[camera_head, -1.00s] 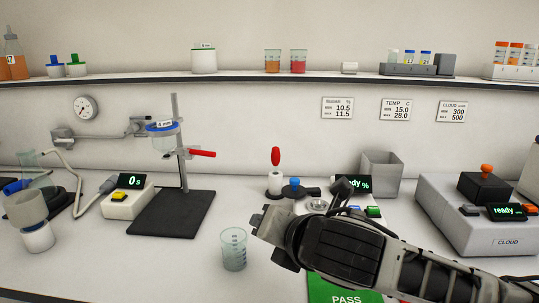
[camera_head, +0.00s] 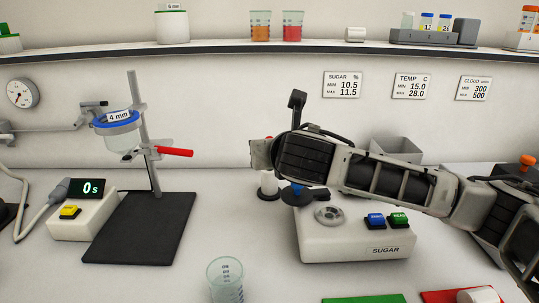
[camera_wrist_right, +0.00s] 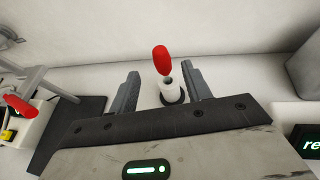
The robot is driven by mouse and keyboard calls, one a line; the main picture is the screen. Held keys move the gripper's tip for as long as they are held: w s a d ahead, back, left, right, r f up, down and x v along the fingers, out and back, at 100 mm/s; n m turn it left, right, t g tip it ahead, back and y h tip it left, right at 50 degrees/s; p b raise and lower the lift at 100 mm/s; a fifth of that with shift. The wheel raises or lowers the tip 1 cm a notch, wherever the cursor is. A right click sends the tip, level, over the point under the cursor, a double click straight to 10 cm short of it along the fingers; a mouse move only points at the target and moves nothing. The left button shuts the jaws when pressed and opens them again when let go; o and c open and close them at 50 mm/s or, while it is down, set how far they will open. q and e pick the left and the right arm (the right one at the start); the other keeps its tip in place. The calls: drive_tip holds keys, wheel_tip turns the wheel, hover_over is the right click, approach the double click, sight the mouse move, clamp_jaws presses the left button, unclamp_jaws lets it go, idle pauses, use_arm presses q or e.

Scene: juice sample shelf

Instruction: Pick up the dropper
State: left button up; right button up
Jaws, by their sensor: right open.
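The dropper (camera_wrist_right: 161,60) has a red bulb and stands upright in a small white holder (camera_wrist_right: 172,95). In the right wrist view the bulb shows between and slightly beyond the two fingers of my right gripper (camera_wrist_right: 160,70). The fingers are apart, one on each side, and do not visibly touch the dropper. In the head view my right gripper (camera_head: 263,154) covers most of the dropper. The white holder (camera_head: 268,185) shows below it. My left gripper is not in view.
A stand with a red clamp handle (camera_head: 175,152) is left. A beaker (camera_head: 226,280) stands in front. A grey open bin (camera_head: 397,150) is behind my arm.

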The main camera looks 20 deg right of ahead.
drive_tip(key=shift+x, duration=3)
drive_tip(key=shift+d, duration=0.1)
drive_tip(key=c, duration=0.8)
